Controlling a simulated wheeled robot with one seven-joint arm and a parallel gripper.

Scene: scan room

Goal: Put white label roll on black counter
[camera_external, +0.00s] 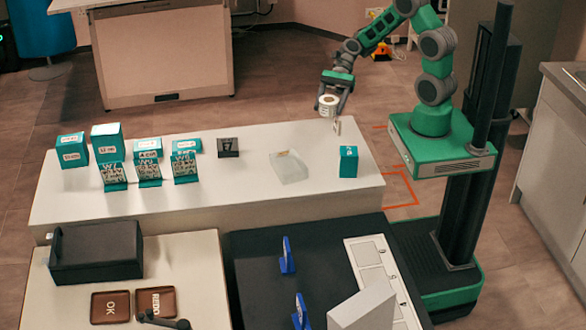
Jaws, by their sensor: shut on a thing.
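My gripper (335,98) is shut on a white label roll (328,110). It holds the roll above the right part of the white table (240,206), near the back edge. The roll appears clear of the tabletop. The black counter (257,270) is in the foreground, to the right of the front middle, below my gripper in the picture. Part of the counter is covered by blue stands and a white panel.
Teal boxes (107,143) and labelled teal-and-white stands (185,162) occupy the left of the white table. A clear block (288,167) and a teal box (348,161) are nearer the gripper. Blue stands (287,256) and a white block (362,308) stand on the counter; its left part is free.

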